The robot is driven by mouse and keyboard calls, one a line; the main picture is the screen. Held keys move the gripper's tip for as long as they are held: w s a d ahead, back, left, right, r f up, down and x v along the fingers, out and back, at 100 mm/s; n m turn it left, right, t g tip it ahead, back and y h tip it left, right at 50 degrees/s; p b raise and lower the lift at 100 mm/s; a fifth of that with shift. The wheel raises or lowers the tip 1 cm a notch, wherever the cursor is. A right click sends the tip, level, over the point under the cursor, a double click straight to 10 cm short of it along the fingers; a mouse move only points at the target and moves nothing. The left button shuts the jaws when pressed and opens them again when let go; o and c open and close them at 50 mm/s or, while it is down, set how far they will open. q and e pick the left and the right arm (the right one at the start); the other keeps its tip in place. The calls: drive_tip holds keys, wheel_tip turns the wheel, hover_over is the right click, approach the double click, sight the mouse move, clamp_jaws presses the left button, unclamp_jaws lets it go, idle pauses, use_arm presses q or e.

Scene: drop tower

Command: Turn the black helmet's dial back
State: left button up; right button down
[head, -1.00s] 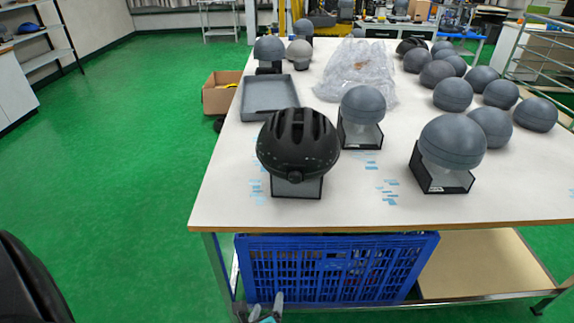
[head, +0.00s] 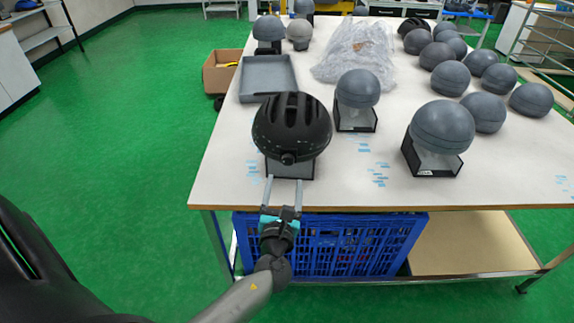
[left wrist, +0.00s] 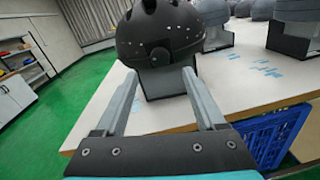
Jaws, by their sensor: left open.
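The black helmet (head: 291,125) sits on a headform stand (head: 290,167) near the front left of the white table. Its round dial (head: 287,158) is at the lower rim, facing me. The helmet also shows in the left wrist view (left wrist: 165,30), with the dial (left wrist: 160,56) between and beyond my fingers. My left gripper (head: 284,180) is open and empty, its fingers pointing at the stand, just in front of and a little below the dial. In the left wrist view the fingers (left wrist: 158,75) stand apart, not touching the dial. My right gripper is not in view.
Grey headforms on black stands (head: 357,90) (head: 442,128) are to the right of the helmet. A grey tray (head: 267,98) and a plastic sheet (head: 354,55) lie behind. A blue crate (head: 350,245) is below the table edge. The table's front left is clear.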

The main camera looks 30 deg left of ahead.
sight(287, 163)
use_arm(q)
drive_tip(key=x, duration=0.7)
drive_tip(key=shift+w+a+b, duration=0.15)
drive_tip(key=shift+w+b, duration=0.15)
drive_tip(key=shift+b, duration=0.1)
drive_tip(key=shift+c, duration=0.4)
clamp_jaws()
